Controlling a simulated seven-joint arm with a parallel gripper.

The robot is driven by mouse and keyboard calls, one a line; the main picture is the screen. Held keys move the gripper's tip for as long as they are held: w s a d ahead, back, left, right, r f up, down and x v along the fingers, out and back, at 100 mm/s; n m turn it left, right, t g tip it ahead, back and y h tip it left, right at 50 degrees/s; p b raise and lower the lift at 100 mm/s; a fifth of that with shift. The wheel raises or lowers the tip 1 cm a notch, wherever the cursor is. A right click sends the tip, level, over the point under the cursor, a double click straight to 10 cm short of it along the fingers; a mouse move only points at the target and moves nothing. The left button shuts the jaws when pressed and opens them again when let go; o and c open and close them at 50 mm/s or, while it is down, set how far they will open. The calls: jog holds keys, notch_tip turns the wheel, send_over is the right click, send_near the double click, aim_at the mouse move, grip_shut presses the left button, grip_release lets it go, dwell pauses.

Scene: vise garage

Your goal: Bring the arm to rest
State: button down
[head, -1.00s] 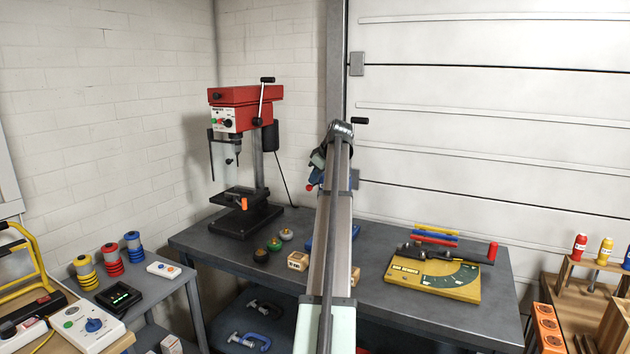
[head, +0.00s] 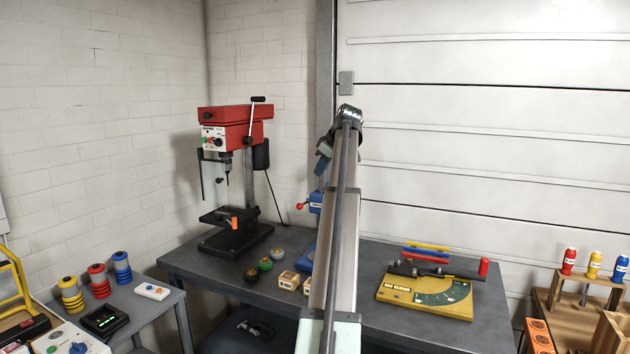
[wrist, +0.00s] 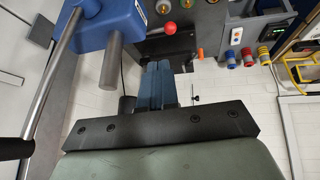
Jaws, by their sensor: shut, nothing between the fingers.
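My arm reaches away from the head camera, up over the workbench. My gripper (head: 322,166) hangs at its far end, small in the head view. In the wrist view my gripper's fingers (wrist: 160,84) lie together, with nothing between them.
A red drill press (head: 235,135) stands at the bench's left. A yellow board with a dark lever (head: 425,293) lies right of my arm. Small round pieces and wooden blocks (head: 288,281) lie near the vise. A side table (head: 165,302) and a bottle rack (head: 588,279) flank the bench.

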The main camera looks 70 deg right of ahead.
jog(key=shift+v, duration=1.1)
